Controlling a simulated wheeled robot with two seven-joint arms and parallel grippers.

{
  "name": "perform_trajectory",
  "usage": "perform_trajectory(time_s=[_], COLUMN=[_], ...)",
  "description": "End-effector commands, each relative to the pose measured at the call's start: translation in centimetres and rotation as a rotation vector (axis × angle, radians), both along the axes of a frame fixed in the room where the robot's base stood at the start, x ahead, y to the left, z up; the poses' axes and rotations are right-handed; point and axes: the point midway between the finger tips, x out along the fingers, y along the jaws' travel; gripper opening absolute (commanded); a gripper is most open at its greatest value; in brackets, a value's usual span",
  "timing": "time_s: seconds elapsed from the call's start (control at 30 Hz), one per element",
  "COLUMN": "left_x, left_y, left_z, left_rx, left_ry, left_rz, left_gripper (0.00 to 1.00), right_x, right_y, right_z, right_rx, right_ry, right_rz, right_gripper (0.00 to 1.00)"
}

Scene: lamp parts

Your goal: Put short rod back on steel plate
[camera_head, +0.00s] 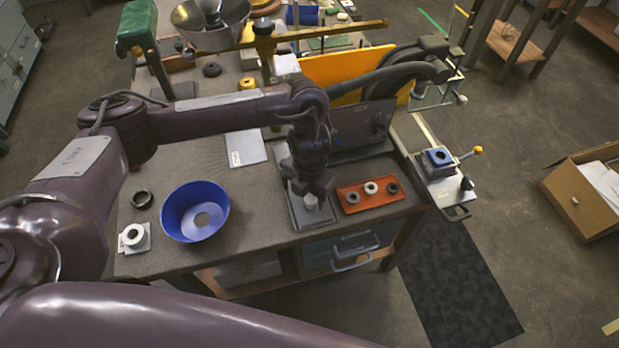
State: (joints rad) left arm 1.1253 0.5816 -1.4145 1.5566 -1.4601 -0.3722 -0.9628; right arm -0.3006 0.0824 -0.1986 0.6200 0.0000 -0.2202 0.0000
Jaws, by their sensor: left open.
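The steel plate (297,211) is a flat grey plate near the front edge of the bench, left of the orange tray. A short, pale grey rod (311,202) shows upright at the plate, just under my left gripper. My left gripper (311,192) points down over the plate and is open, with its fingertips at the rod's top. The wrist and fingers hide the rod's upper part and some of the plate. I cannot tell whether the rod's foot touches the plate. My right gripper is not in view.
An orange tray (371,206) with three rings stands right of the plate. A pale sheet (246,149) lies behind. The bench between shade and plate is clear.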

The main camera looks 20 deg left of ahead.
Motion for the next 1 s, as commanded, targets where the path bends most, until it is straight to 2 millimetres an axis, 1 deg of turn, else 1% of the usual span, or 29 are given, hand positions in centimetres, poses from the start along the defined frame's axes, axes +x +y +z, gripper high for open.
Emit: perform_trajectory(time_s=[0.03, 0.3, 0.5, 0.6, 0.7, 1.0], left_x=[0.2, 0.2, 0.0, 0.0, 0.0, -0.1], left_y=[0.0, 0.1, 0.1, 0.1, 0.0, 0.0], left_z=[1.1, 6.5, 9.6, 10.6, 11.2, 11.4], left_rx=[0.000, 0.002, 0.001, 0.001, 0.001, 0.000], left_ry=[-0.006, -0.008, -0.004, -0.003, -0.001, 0.000], left_rz=[-0.003, -0.004, -0.002, 0.000, -0.001, 0.000], left_gripper=[0.50, 0.50, 0.50, 0.50, 0.50, 0.50], right_x=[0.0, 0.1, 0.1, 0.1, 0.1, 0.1], right_y=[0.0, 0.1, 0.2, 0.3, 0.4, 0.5], right_z=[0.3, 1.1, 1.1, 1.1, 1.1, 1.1], right_rx=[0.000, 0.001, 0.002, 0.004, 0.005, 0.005], right_ry=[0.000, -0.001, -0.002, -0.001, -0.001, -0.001], right_rz=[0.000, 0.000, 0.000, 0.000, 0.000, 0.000], right_gripper=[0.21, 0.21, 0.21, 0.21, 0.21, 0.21])
